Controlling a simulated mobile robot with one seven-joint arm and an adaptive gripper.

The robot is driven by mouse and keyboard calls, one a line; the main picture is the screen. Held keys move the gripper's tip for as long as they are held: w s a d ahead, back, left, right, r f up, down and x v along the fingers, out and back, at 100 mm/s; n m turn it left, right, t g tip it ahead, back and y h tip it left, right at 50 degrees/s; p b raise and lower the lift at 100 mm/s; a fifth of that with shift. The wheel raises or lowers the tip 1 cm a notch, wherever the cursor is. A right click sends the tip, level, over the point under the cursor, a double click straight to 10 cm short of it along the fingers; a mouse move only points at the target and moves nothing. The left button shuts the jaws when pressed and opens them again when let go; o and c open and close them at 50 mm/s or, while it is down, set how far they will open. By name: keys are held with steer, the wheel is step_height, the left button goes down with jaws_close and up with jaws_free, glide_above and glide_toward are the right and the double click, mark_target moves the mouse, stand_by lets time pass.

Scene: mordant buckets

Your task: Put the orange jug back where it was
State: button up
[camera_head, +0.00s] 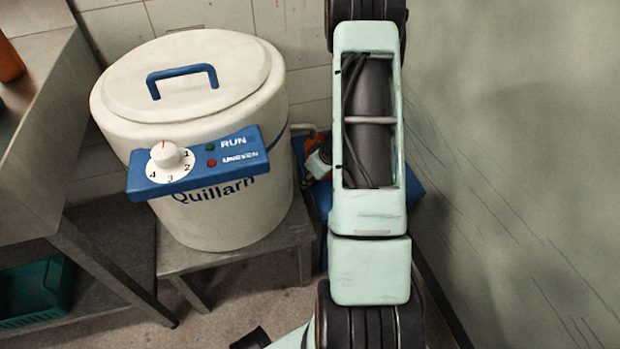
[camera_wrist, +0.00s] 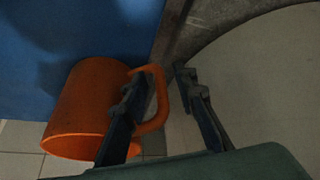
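The orange jug (camera_wrist: 88,105) shows in the wrist view with its open rim toward the bottom of the picture and its handle (camera_wrist: 163,100) to the right. My gripper (camera_wrist: 159,78) is open around the handle. One finger lies between the jug's body and the handle; the other is outside the handle with a visible gap. In the head view, small orange patches (camera_head: 314,169), apparently the jug, show beside my arm, which hides most of that spot and my gripper.
A white lidded vat (camera_head: 225,215) with a blue control panel (camera_head: 236,165) stands left of my arm on a low stand (camera_head: 185,262). A blue surface (camera_head: 416,195) lies partly behind my arm. A wall is at right. Another orange object (camera_head: 9,62) stands on the left counter (camera_head: 30,120).

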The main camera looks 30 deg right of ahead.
steer(key=shift+r, duration=0.15)
steer(key=p+v, duration=0.3)
steer(key=v, duration=0.9)
